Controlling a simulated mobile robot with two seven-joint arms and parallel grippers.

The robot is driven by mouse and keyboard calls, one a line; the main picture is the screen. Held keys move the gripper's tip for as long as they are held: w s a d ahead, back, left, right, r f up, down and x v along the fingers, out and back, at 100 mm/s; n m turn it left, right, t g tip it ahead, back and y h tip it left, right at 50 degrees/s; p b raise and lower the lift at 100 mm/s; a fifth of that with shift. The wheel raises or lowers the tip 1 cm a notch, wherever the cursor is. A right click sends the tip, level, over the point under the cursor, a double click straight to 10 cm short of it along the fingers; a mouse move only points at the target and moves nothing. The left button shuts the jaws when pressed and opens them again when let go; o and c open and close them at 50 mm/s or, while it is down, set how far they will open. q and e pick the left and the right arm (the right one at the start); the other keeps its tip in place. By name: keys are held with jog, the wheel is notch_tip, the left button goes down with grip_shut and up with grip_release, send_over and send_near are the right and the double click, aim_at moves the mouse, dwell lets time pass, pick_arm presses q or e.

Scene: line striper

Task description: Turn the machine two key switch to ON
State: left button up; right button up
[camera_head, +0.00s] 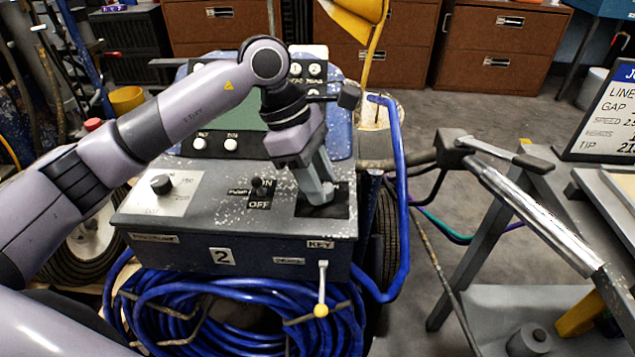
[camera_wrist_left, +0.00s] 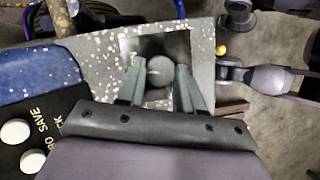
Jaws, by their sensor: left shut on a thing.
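The machine two control box (camera_head: 190,222) is a worn grey unit with a "2" plate and a "KEY" label on its front face. My left gripper (camera_head: 322,196) points down at the dark square recess (camera_head: 340,209) on the right of its top panel. In the left wrist view the left gripper (camera_wrist_left: 160,88) has its fingers on either side of a round grey key switch (camera_wrist_left: 160,69) and is shut on it. In the head view the fingers hide the switch, and I cannot read its setting. My right gripper seems to show small in the left wrist view (camera_wrist_left: 229,72); its jaws are unclear.
A round knob (camera_head: 161,184) and an ON/OFF toggle (camera_head: 261,187) sit on the same panel. Coiled blue hose (camera_head: 210,310) hangs below.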

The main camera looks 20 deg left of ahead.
pick_arm(q)
jog(key=shift+w+m+g, duration=0.1)
jog(key=shift+m+g, duration=0.3)
jog(key=shift+m, duration=0.4)
jog(key=shift+m+g+b, duration=0.35)
jog(key=shift+m+g, duration=0.05)
jog(key=shift+m, duration=0.8)
pick_arm(e)
jog(key=shift+w+a+r, duration=0.2)
jog(key=shift+w+a, duration=0.1)
jog(key=shift+a, duration=0.1)
pick_arm(q)
jog(key=shift+y, duration=0.3)
pick_arm(e)
jog(key=shift+a+r, duration=0.1)
pick_arm(q)
jog(key=o, duration=1)
jog(key=shift+o, duration=0.2)
